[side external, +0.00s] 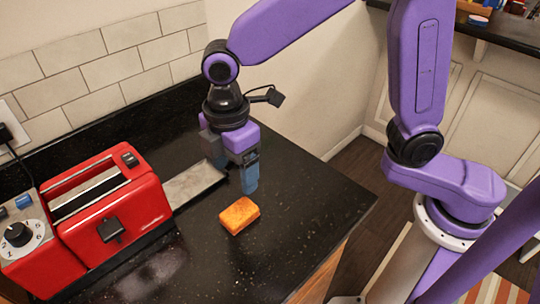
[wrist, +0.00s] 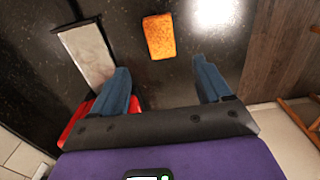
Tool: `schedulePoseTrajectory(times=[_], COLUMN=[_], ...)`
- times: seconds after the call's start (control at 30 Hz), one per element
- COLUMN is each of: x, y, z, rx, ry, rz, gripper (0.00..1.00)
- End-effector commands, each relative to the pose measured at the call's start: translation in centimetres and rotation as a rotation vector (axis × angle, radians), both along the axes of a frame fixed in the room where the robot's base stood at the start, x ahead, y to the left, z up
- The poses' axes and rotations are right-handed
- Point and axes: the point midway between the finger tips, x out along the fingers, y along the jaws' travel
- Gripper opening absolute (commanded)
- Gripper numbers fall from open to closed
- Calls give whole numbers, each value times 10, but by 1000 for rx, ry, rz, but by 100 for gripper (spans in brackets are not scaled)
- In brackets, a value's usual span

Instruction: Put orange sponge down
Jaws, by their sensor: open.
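The orange sponge (side external: 239,215) lies flat on the black countertop (side external: 300,205), near the counter's front edge. In the wrist view the sponge (wrist: 159,37) shows beyond the fingertips, roughly centred between them and apart from both. My gripper (side external: 235,178) is above the counter, just behind the sponge in the side external view. Its two blue fingers (wrist: 162,78) are spread wide with nothing between them.
A red toaster (side external: 110,205) stands on the left of the counter. A flat grey metal plate (side external: 193,185) lies between the toaster and my gripper; it also shows in the wrist view (wrist: 88,53). The counter right of the sponge is clear up to its edge.

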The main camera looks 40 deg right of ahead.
Motion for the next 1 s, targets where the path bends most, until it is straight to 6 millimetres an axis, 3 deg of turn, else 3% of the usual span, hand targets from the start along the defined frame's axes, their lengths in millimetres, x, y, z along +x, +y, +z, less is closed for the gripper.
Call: schedulePoseTrajectory(times=[0.2,0.37,0.67,1.0], x=[-1,-12,-54,-117], y=[-4,-25,-94,-173], z=[1,5,11,10], rx=[0,4,13,23], ry=[0,-3,-7,-8], rz=[-6,-51,-193,-355], gripper=[77,77,77,77])
